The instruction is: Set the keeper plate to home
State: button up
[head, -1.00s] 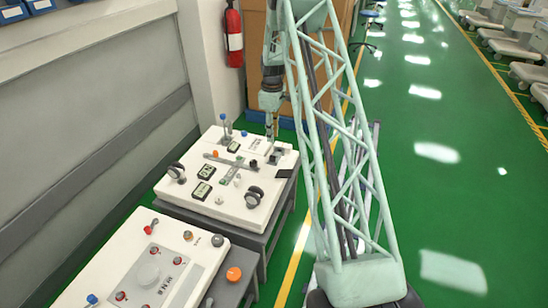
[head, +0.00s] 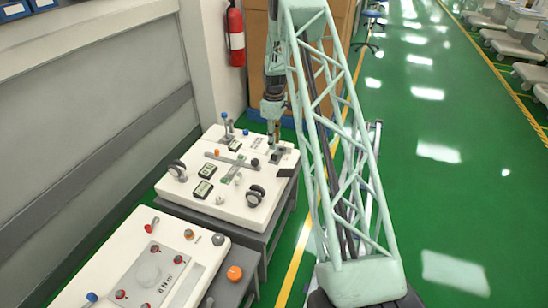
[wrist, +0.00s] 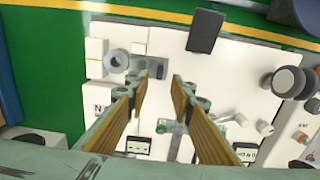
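The far white panel (head: 215,205) carries several fittings, and I cannot tell for certain which one is the keeper plate. A grey plate-like fitting (wrist: 157,66) lies near the panel's edge in the wrist view, beside a round grey ring (wrist: 117,60). A dark flat plate (wrist: 205,31) sticks out over the same edge, and it also shows in the head view (head: 287,172). My gripper (wrist: 160,80) is open, with nothing between its two fingers. They point at the panel, over the grey fitting. In the head view my gripper (head: 274,146) is small, and contact cannot be told.
Black round knobs (head: 254,194), a grey slotted bar (head: 232,160) and small displays (head: 203,189) stand on the panel. A second white panel (head: 110,262) is nearer. A fire extinguisher (head: 235,37) hangs on the wall.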

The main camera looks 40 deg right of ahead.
aim_at(274, 155)
notch_tip(274, 155, down, 9)
jog(key=shift+r+b, duration=0.1)
jog(key=shift+b, duration=0.7)
grip_shut()
